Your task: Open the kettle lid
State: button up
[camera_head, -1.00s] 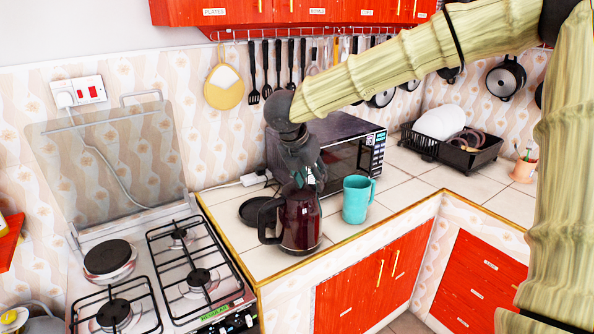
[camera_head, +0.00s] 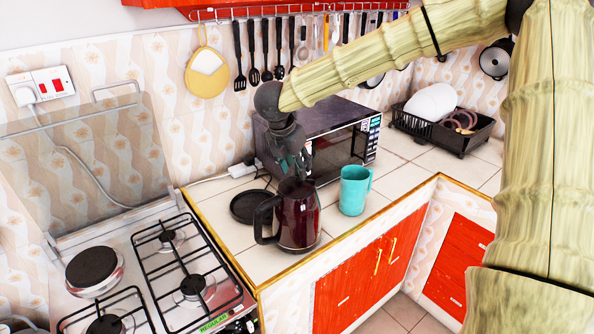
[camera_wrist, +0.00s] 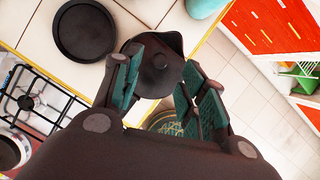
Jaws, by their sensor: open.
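The dark red kettle (camera_head: 299,222) with a black handle stands upright on the counter near its front edge. Its dark lid (camera_wrist: 158,66) looks closed from above in the wrist view, with a small round knob visible. My gripper (camera_head: 297,172) is above the kettle, pointing down. In the wrist view my gripper (camera_wrist: 158,92) is open, its teal-padded fingers on either side of the near part of the lid. I cannot tell whether a finger touches the kettle.
A black round base (camera_head: 250,206) lies beside the kettle. A teal mug (camera_head: 354,190) stands to its right. A microwave (camera_head: 335,140) is behind, and a gas stove (camera_head: 170,270) is at left. A dish rack (camera_head: 445,128) stands at the back right.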

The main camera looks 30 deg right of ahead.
aim_at(298, 180)
jog(key=shift+p+x, duration=0.45)
jog(key=shift+x, duration=1.65)
jog(key=shift+s, duration=0.1)
jog(key=shift+c, duration=0.4)
jog(key=shift+a, duration=0.1)
grip_shut()
